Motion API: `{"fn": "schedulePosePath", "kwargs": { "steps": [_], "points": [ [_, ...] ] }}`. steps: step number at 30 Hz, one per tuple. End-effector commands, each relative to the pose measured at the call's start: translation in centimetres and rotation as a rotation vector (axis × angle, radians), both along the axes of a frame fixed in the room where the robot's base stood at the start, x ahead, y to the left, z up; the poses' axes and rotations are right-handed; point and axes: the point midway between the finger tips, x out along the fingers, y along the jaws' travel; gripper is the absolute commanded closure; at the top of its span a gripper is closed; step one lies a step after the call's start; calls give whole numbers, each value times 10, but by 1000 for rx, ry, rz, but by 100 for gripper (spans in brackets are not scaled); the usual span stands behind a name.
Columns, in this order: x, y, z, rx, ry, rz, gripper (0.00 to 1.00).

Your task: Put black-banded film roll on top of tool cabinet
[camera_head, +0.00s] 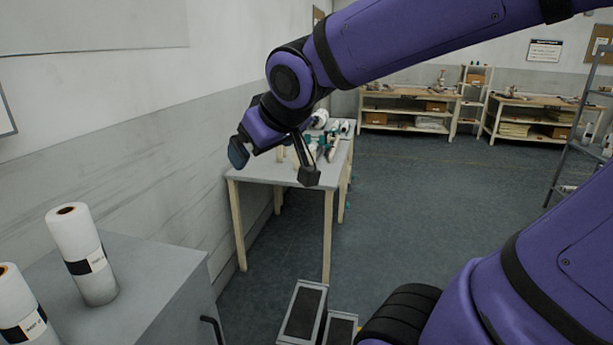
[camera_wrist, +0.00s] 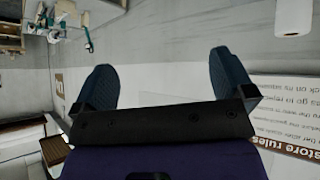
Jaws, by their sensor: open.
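Two white film rolls stand upright at the lower left in the head view, each with a black band and a pale label. One is the nearer-to-centre roll (camera_head: 80,255); the other roll (camera_head: 20,312) is cut by the left edge. They stand on a grey cabinet (camera_head: 155,275) with a dark handle. I cannot tell for sure whether this is the tool cabinet. My gripper (camera_head: 238,152) is raised beyond the cabinet, well apart from the rolls. In the wrist view its teal fingers (camera_wrist: 160,82) are spread wide with nothing between them.
A grey-topped table (camera_head: 265,172) along the wall holds teal tools and white items. Shelved benches (camera_head: 405,108) line the back, and a ladder (camera_head: 570,140) stands at right. Dark-topped boxes (camera_head: 303,312) sit low in front. The middle floor is clear.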

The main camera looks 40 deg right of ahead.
Motion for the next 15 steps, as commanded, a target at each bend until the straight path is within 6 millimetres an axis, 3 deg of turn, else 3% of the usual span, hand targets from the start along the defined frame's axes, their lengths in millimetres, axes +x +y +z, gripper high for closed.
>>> {"fn": "schedulePosePath", "kwargs": {
  "steps": [3,6,10,15],
  "points": [
    [-53,-2,-4,49,118,-50,0],
    [-87,3,-8,91,204,-61,0],
    [-114,9,-13,128,276,-57,0],
    [-123,12,-15,143,303,-54,0]
  ]
}}
